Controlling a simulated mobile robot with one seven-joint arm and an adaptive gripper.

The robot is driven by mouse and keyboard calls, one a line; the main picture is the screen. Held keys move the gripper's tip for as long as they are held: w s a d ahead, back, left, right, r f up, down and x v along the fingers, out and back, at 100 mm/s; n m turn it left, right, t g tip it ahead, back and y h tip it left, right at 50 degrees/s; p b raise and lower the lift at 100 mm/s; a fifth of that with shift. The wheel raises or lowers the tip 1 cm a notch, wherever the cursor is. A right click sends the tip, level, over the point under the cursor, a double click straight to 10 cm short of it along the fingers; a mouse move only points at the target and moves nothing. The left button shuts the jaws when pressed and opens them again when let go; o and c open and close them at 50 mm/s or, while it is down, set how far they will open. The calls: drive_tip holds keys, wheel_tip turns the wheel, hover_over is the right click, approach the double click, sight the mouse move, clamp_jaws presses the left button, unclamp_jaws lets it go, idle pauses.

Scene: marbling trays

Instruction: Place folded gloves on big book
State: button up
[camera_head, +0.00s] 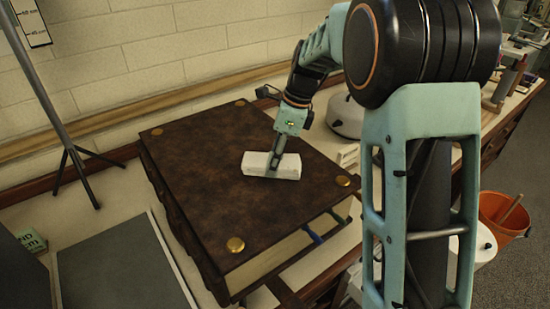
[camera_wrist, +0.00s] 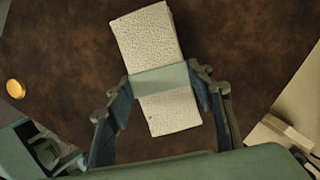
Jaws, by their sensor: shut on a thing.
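The big book (camera_head: 200,165) lies flat on the bench, with a brown mottled leather cover and brass studs at its corners. Its cover fills most of the wrist view (camera_wrist: 60,50). The folded gloves (camera_head: 289,166) are a white, textured, oblong bundle with a pale band around the middle. They are over the book's cover, right of its centre, and look to be touching it or very close. In the wrist view the gloves (camera_wrist: 150,40) lie between the fingers. My gripper (camera_head: 275,165) points down and is shut on the gloves at their middle (camera_wrist: 165,100).
A dark grey flat panel (camera_head: 120,270) lies left of the book. A tripod stand (camera_head: 75,150) is at the far left. A round white object (camera_head: 346,115) sits behind the book at the right. An orange bucket (camera_head: 505,213) stands at the right, beyond my arm.

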drive_tip(key=shift+f, duration=0.2)
drive_tip(key=o, duration=1.1)
drive_tip(key=shift+o, duration=0.2)
drive_tip(key=p+v, duration=0.1)
drive_tip(key=v, duration=1.1)
drive_tip(key=shift+r, duration=0.25)
drive_tip(key=shift+a, duration=0.1)
